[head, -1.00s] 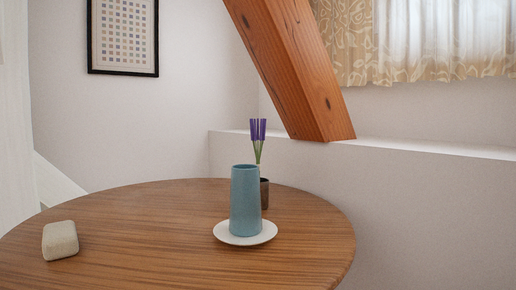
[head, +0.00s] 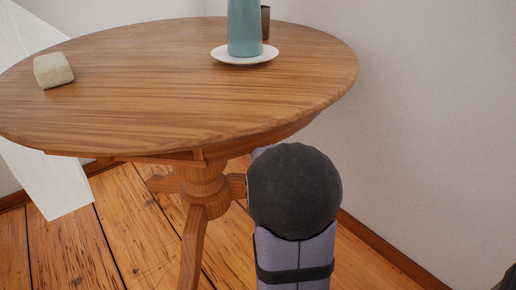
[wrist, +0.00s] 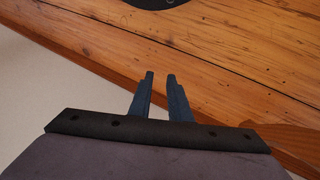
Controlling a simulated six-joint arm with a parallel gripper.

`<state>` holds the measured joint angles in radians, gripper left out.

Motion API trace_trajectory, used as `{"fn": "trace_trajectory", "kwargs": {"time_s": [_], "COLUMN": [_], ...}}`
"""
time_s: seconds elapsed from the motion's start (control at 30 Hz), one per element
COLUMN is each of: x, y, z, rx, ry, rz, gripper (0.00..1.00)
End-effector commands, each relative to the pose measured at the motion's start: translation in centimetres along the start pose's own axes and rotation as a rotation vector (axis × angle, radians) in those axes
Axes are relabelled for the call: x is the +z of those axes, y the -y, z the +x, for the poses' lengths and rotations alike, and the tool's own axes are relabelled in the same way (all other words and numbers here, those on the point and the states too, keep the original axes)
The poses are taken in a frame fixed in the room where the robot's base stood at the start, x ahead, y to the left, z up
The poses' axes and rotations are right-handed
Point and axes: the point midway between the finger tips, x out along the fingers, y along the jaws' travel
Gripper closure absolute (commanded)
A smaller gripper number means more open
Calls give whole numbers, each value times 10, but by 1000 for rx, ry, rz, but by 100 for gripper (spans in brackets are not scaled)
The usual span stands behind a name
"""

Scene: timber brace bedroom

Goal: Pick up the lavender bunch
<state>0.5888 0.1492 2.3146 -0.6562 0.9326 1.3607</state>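The lavender bunch is out of the frame in both current views. A dark cup (head: 265,24), which held its stems a second ago, is partly visible at the top of the head view, behind a blue-green vase (head: 244,28). My gripper (wrist: 160,76) shows in the wrist view with two dark fingers a little apart and nothing between them. It is over the floorboards, away from the cup. In the head view only part of my arm shows, below the table's near right edge.
The round wooden table (head: 150,90) carries a white saucer (head: 268,55) under the vase and a beige block (head: 53,70) at left. Much of the tabletop is bare. The wooden floor (head: 75,250) lies below. A pale wall (head: 430,110) closes off the right side.

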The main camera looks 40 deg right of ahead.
Motion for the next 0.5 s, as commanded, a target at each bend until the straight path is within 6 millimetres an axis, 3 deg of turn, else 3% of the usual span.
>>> {"fn": "trace_trajectory", "kwargs": {"time_s": [0.03, 0.2, 0.3, 0.5], "x": [-27, -118, -157, -207], "y": [-18, -93, -138, -216], "z": [-8, -27, -39, -65], "rx": [14, 89, 134, 211], "ry": [-40, -215, -312, -468], "rz": [68, 312, 431, 606], "gripper": [83, 83, 83, 83]}}
